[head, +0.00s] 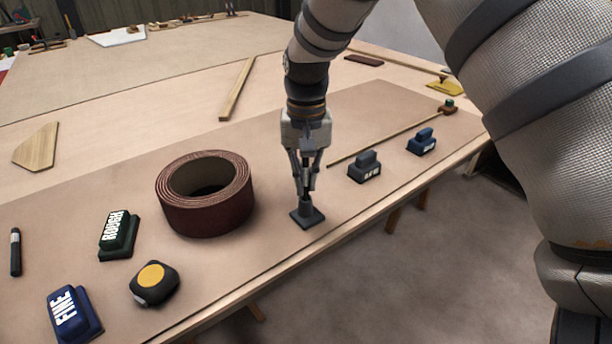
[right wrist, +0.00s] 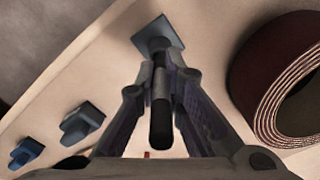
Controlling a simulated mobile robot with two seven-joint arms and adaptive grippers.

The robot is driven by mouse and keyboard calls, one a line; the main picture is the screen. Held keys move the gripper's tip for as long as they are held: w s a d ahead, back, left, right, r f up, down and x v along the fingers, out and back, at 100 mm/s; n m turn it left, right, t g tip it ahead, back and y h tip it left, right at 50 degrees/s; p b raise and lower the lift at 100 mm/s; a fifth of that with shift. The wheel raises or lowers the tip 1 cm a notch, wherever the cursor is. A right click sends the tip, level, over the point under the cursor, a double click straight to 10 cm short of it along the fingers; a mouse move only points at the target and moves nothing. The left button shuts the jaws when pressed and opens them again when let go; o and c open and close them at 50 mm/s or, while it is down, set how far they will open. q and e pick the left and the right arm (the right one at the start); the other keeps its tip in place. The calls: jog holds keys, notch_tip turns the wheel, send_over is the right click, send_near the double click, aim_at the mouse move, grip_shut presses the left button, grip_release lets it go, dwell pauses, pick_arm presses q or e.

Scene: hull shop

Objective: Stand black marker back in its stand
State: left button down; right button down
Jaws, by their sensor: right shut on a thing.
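The black marker (right wrist: 160,112) is upright between the fingers of my right gripper (head: 306,188), which is shut on it; the gripper's fingers show large in the right wrist view (right wrist: 160,90). The dark stand (head: 308,217) has a square base and a short socket, and sits on the bench near its front edge; its base also shows in the right wrist view (right wrist: 160,32). The gripper points down directly over the stand, with the marker in line with the socket. The fingers hide much of the marker, and I cannot tell how deep its lower end sits. My left gripper is out of view.
A brown abrasive roll (head: 205,205) stands close left of the stand. A grey block (head: 366,168) and a blue block (head: 422,143) lie to the right. A tape measure (head: 153,285), labelled blocks and another dark pen-like thing (head: 15,252) lie at left.

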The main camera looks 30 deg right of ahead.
jog(key=shift+f, duration=0.2)
dwell(0.6)
jog(key=c, duration=1.6)
grip_release()
jog(key=shift+c, duration=0.2)
jog(key=shift+r, duration=0.1)
notch_tip(320, 180, up, 10)
jog(key=shift+f, duration=0.1)
